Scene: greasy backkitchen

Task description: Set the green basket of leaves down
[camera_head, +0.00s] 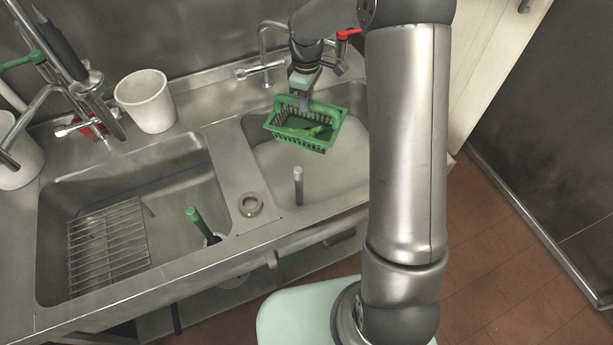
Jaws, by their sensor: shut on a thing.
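The green basket (303,128) of leaves hangs from my gripper (303,97) above the right-hand sink basin. A few green leaves (305,131) lie inside it. The basket is roughly level, with its open top visible. My gripper is shut on the basket's far side, near its rim. The fingertips are small and partly hidden by the basket. How high the basket is above the basin floor is hard to tell.
The right basin (275,178) has an upright grey pipe (298,186). The left basin holds a wire rack (108,245) and a green-topped pipe (198,224). A metal ring (250,205) sits on the divider. A white pot (146,101) stands behind; a faucet (264,50) is near my gripper.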

